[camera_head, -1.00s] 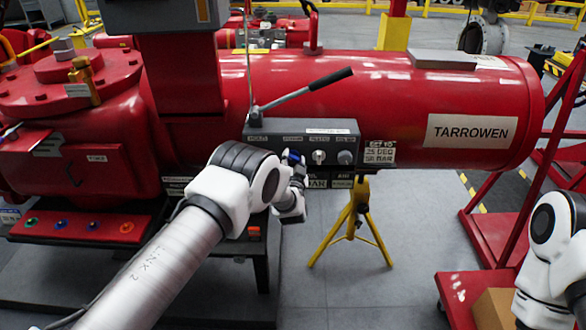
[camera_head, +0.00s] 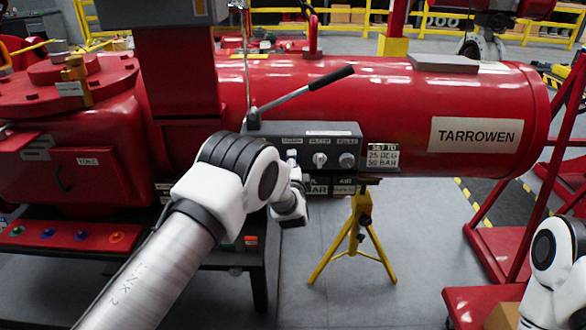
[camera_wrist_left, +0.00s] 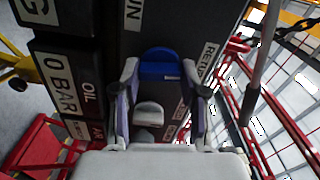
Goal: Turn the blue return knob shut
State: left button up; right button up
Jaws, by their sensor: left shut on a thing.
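The blue return knob (camera_wrist_left: 160,66) sits on the dark face of the control box, beside a partly covered label starting "RETU" in the left wrist view. My left gripper (camera_wrist_left: 160,72) has one finger on each side of the knob and is shut on it. In the head view my left gripper (camera_head: 293,165) is at the left part of the grey control box (camera_head: 330,132), and my arm hides the knob there. My right arm shows at the right edge, but its gripper is outside the view.
Two pale knobs, the middle one (camera_head: 320,160) and the right one (camera_head: 347,160), sit right of my gripper. A black-handled lever (camera_head: 300,92) rises above the box. A yellow tripod (camera_head: 356,235) stands below. The red cylinder (camera_head: 420,105) is behind.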

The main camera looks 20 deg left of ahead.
pick_arm(q)
jog(key=shift+m, duration=0.6)
jog(key=o, duration=1.1)
jog(key=shift+d, duration=0.1)
jog(key=shift+o, duration=0.2)
jog(key=v, duration=1.2)
